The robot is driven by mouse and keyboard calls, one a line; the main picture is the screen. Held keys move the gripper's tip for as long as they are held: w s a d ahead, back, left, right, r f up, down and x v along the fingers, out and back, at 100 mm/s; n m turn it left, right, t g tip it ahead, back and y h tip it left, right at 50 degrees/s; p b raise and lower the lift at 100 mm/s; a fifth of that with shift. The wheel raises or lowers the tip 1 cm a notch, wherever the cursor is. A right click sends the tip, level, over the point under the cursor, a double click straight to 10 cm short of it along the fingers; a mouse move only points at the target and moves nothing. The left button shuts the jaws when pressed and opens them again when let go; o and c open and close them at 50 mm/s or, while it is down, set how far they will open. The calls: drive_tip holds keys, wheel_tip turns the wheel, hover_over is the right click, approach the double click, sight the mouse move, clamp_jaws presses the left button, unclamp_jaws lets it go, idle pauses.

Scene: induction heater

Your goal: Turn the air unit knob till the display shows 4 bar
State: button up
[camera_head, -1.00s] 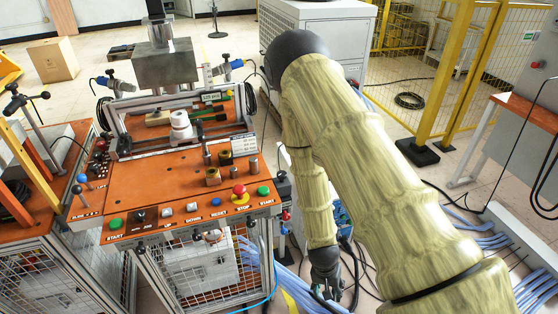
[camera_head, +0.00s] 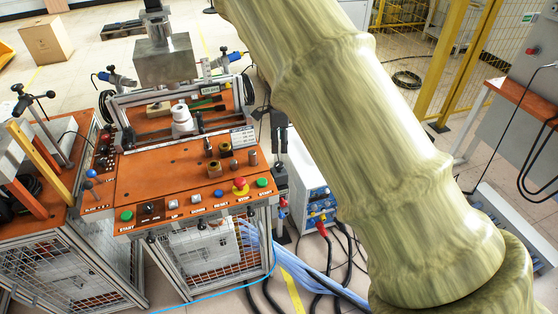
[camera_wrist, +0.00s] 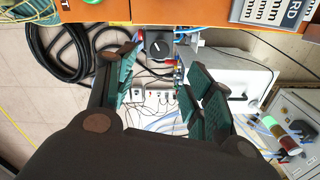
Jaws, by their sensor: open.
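A dark round knob (camera_wrist: 158,44) with a pale mark shows in the wrist view, just below the orange table edge. I take it for the air unit knob. My gripper (camera_wrist: 160,76) is open, its green-padded fingers apart, with the knob ahead between and beyond their tips. No contact shows. In the head view a dark unit (camera_head: 280,172) hangs at the right side of the orange workstation and is probably the air unit. No pressure reading can be made out in either view. My gripper is hidden behind my arm in the head view.
The orange workstation (camera_head: 150,190) has buttons along its front. A white-and-blue box (camera_head: 310,193) stands right of it, with cables (camera_head: 310,280) on the floor. In the wrist view, black hoses (camera_wrist: 62,60) lie left and a grey box (camera_wrist: 228,82) right.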

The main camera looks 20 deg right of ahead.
sight(279, 164)
drive_tip(key=shift+f+p, duration=1.5)
drive_tip(key=shift+f, duration=3.45)
drive_tip(key=shift+c, duration=0.2)
drive_tip(key=c, duration=1)
